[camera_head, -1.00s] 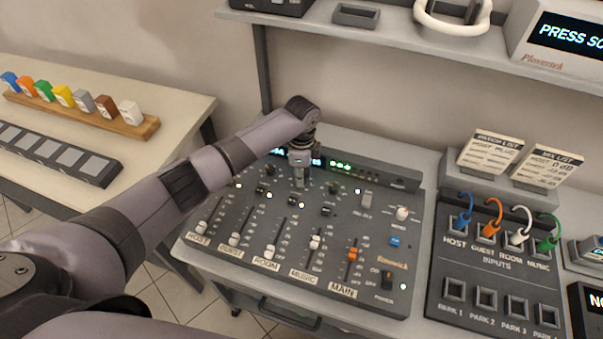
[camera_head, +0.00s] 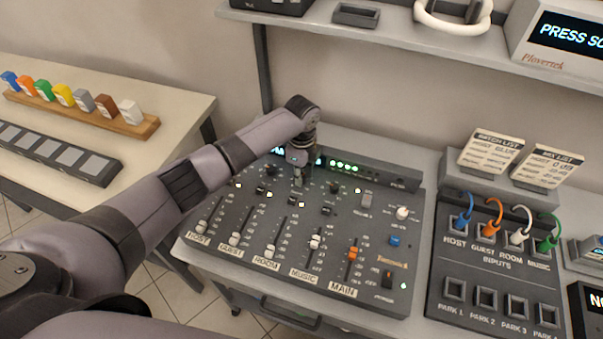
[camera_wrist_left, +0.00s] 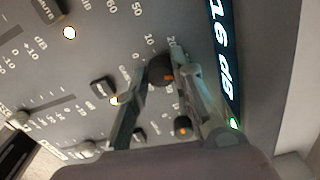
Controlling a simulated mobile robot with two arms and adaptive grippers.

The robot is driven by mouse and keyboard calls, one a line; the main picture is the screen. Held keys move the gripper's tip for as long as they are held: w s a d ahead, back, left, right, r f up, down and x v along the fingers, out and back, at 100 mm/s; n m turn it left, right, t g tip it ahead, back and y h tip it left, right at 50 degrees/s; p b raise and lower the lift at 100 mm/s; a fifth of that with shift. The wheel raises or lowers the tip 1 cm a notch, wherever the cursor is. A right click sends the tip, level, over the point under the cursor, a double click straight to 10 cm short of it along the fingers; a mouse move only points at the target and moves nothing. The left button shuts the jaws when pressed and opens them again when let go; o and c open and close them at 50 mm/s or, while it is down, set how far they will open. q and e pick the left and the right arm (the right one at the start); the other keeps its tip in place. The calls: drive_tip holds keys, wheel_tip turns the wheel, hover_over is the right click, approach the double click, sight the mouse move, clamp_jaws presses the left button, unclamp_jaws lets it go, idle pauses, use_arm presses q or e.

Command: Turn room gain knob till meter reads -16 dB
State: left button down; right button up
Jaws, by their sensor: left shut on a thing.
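The mixing console (camera_head: 385,278) stands on the bench with labelled faders along its front and a row of knobs near its back. My left gripper (camera_head: 298,180) points down at the knob row, above the ROOM fader (camera_head: 270,251). In the left wrist view my left gripper (camera_wrist_left: 160,66) is shut around a dark round knob (camera_wrist_left: 160,73) with an orange mark, on a numbered scale. The lit meter display (camera_wrist_left: 221,50) beside it shows "16 dB"; anything before the 16 is cut off. In the head view my gripper mostly hides the knob. My right gripper is not in view.
Another dark knob (camera_wrist_left: 183,127) with an orange mark sits close to my fingers. Several green lights (camera_head: 344,167) glow on the meter strip. A patch panel (camera_head: 467,255) with coloured cables stands to the right, and a shelf (camera_head: 385,32) runs above.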

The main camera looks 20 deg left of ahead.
use_arm(q)
drive_tip(key=c, duration=1.4)
unclamp_jaws()
drive_tip(key=shift+o, duration=0.2)
wheel_tip(320, 180, up, 12)
